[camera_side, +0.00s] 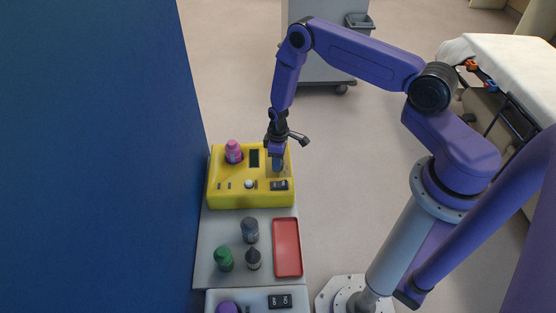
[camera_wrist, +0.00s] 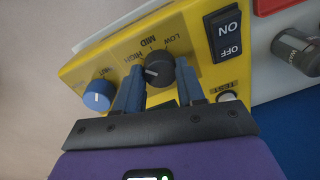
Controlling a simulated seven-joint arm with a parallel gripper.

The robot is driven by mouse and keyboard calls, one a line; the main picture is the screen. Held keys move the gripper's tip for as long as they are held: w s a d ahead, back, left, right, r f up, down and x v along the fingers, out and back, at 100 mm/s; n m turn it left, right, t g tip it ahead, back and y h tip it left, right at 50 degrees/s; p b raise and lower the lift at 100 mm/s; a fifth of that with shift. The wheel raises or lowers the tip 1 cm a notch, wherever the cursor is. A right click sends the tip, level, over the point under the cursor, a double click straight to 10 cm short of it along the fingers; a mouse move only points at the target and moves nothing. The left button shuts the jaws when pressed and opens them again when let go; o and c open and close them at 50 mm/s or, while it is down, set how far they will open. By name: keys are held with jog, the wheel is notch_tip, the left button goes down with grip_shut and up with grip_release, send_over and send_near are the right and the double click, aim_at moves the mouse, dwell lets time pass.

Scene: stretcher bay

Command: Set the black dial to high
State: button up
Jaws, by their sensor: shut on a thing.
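The black dial (camera_wrist: 161,66) sits on a yellow unit (camera_wrist: 200,30) in the wrist view. The labels LOW, MID and HIGH read upside down around it, with HIGH at its left. The dial's white mark points left, roughly at HIGH. My gripper (camera_wrist: 161,76) is shut on the dial, one blue finger on each side. In the side view, my gripper (camera_side: 277,160) reaches down onto the right part of the yellow unit (camera_side: 232,199) and hides the dial there.
A blue knob (camera_wrist: 97,96), a black ON/OFF rocker switch (camera_wrist: 229,34) and a white button (camera_wrist: 227,97) flank the dial. A blue wall (camera_side: 95,150) rises left.

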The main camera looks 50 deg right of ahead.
jog(key=shift+w+n, duration=0.1)
jog(key=shift+n, duration=0.3)
jog(key=o, duration=1)
jog(key=shift+o, duration=0.2)
notch_tip(320, 180, up, 18)
jog(key=shift+w+d+f, duration=0.15)
jog(key=shift+d+f, duration=0.1)
jog(key=shift+d, duration=0.05)
